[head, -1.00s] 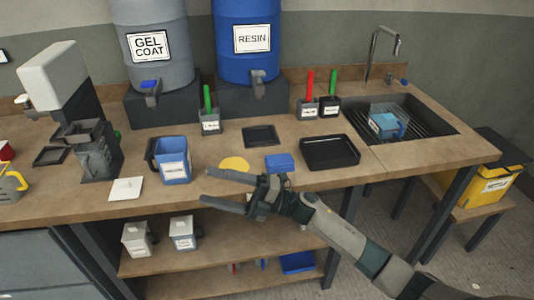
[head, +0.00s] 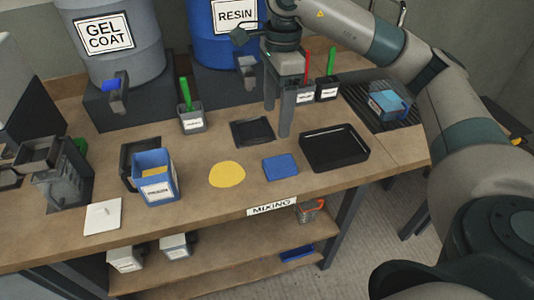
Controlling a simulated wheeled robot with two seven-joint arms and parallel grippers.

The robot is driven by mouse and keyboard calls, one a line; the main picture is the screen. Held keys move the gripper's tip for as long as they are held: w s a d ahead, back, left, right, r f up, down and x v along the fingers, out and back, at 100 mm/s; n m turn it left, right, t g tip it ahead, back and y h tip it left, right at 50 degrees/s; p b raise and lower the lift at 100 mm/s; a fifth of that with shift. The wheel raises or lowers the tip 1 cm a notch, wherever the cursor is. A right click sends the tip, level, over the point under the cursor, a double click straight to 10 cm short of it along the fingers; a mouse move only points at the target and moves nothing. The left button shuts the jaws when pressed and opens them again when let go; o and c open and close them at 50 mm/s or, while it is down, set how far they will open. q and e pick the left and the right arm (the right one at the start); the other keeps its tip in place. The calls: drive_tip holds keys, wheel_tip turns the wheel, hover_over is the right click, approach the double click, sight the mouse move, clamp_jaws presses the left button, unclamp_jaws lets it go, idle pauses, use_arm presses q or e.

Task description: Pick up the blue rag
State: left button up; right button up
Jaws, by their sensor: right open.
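The blue rag (head: 281,167) appears as a small flat blue square lying on the brown bench top near its front edge. It is just right of a yellow round patch (head: 227,174) and fully in view. My right gripper (head: 277,118) comes in from the upper right and points down, its two fingers spread with nothing between them. It shows behind the rag in the picture, apart from it, near the dark flat tray. My left gripper is not in view.
A black tray (head: 335,150) is right of the rag, and a small dark tray (head: 253,132) lies behind it. A blue jug (head: 156,178) stands to the left. Cups with green (head: 192,120) and red handles stand farther back.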

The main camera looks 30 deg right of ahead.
drive_tip(key=shift+w+d+r+h, duration=0.1)
drive_tip(key=shift+d+r+h, duration=0.3)
drive_tip(key=shift+d+r, duration=0.3)
drive_tip(key=shift+f, duration=0.1)
drive_tip(key=shift+f, duration=0.1)
drive_tip(key=p, duration=0.2)
hover_over(279, 162)
wheel_tip(279, 162, down, 11)
drive_tip(key=shift+r, duration=0.15)
drive_tip(key=shift+f, duration=0.7)
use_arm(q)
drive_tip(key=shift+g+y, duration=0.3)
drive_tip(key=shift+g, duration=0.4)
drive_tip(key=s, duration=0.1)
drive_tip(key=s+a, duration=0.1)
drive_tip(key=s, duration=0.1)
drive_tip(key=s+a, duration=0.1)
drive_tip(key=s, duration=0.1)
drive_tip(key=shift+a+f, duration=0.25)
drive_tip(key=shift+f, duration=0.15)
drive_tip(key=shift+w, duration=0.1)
